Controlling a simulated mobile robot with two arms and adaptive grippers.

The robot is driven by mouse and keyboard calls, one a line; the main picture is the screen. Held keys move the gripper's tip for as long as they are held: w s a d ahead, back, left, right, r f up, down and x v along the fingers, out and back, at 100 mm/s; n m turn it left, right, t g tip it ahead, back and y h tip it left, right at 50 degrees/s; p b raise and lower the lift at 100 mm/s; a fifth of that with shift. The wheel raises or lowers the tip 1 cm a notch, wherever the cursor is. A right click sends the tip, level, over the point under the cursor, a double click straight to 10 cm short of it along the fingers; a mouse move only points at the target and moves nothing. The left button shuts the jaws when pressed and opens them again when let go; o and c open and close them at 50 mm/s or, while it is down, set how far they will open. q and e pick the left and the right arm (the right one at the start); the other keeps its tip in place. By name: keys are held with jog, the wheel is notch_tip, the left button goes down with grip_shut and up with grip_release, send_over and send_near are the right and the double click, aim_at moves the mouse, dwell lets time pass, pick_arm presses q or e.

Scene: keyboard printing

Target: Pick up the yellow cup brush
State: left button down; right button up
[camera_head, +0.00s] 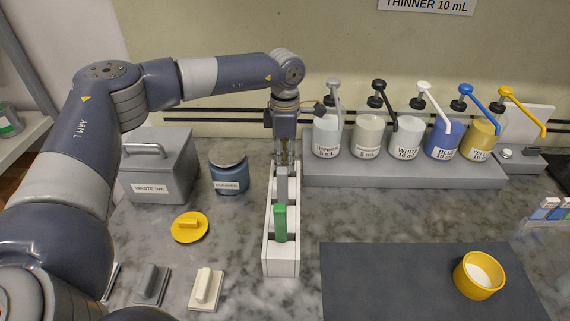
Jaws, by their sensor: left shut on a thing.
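My left gripper (283,160) points down over the far end of a white brush rack (282,268). It is shut on a slim yellowish thing, which I take to be the yellow cup brush; the fingers and the grey brush hide most of it. I cannot tell whether it is still seated in the rack. A grey brush (281,184) and a green brush (280,223) stand upright in the nearer slots. The yellow cup (480,278), with white contents, stands on the dark mat at the right. My right gripper is not in view.
Several pump bottles (369,132) stand on a grey platform (400,174) behind. A waste ink box (160,170), a blue cleaner jar (229,176) and a yellow lid (190,227) are left of the rack. The dark mat (385,285) is mostly clear.

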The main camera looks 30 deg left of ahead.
pick_arm(q)
notch_tip(320, 180, up, 16)
jog(key=b, duration=0.3)
jog(key=shift+f, duration=0.1)
jog(key=c, duration=2.3)
grip_release()
grip_shut()
jog(key=shift+f, duration=0.1)
